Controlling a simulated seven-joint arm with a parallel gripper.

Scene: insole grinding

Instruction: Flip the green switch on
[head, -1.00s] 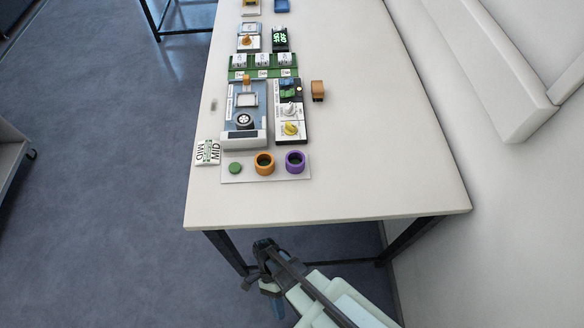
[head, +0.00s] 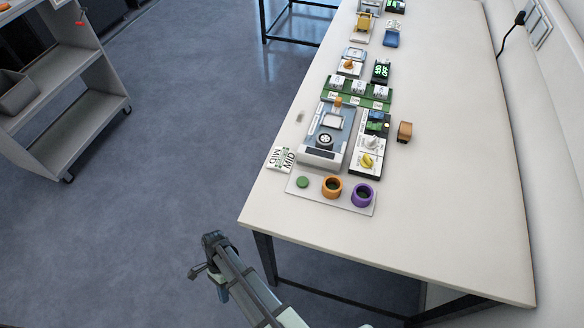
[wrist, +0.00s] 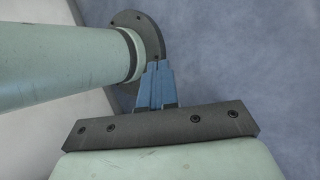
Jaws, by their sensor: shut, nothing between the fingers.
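A narrow black-and-white control panel (head: 368,150) lies on the table in the head view. Near its far end is a small green switch (head: 374,127) beside a blue one. They are too small to tell which way the green switch is set. A grey knob and a yellow knob sit nearer on the same panel. My gripper (wrist: 157,66) shows in the wrist view with its blue fingers together and nothing between them. In the head view my arm is low, beyond the table's near edge and well apart from the panel.
The white table (head: 450,190) is clear on its right side. A blue-grey machine (head: 322,150) stands left of the panel, with orange (head: 332,187) and purple (head: 362,195) rings in front. A brown block (head: 404,131) lies to the right. A grey shelf cart (head: 85,90) stands at left.

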